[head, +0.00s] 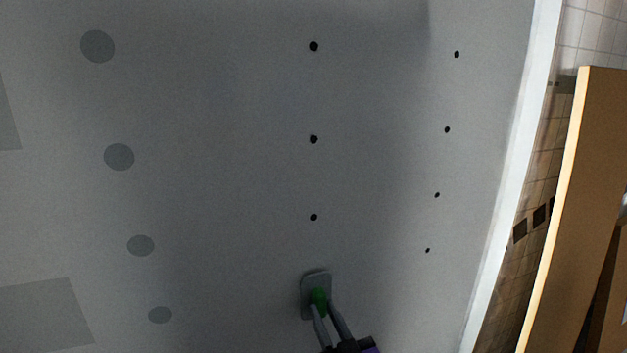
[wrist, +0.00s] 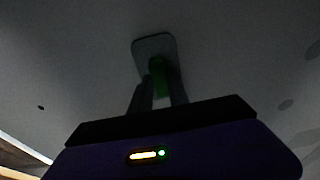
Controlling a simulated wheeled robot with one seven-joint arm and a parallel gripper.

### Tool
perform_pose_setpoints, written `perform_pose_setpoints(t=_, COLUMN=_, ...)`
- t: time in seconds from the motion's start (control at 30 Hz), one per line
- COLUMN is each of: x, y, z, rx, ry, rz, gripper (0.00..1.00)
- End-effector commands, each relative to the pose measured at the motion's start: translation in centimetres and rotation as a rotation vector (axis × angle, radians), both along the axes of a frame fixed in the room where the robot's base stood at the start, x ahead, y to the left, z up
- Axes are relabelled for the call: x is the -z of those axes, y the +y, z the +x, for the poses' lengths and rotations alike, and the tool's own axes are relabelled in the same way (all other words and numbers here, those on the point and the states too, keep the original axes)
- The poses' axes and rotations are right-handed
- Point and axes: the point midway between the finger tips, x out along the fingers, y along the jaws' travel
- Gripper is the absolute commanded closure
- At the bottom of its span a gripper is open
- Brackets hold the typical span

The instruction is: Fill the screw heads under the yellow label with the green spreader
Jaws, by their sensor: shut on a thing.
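My gripper (head: 324,318) is at the bottom middle of the head view, shut on the green spreader (head: 318,297). The spreader has a green handle and a flat grey plate, which lies at or close against the grey panel; I cannot tell whether it touches. In the wrist view the spreader's plate (wrist: 154,45) shows beyond the fingers. Dark screw heads stand in two columns: a middle column with its lowest visible head (head: 313,217) above the spreader, and a right column (head: 437,195). Any head behind the plate is hidden. No yellow label shows in either view.
The grey panel (head: 220,180) fills most of the head view. Round darker patches (head: 119,157) run down its left side, with square patches (head: 45,315) at the far left. A pale edge strip (head: 510,180) bounds it on the right, beyond which stands a wooden board (head: 575,200).

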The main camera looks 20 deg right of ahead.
Motion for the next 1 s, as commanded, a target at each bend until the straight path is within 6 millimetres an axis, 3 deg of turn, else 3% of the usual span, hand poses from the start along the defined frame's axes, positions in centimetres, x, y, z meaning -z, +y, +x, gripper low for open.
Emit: perform_pose_setpoints(t=1.0, x=-0.08, y=0.00, z=0.78, rx=0.000, ry=-0.001, rz=0.000, gripper=1.00)
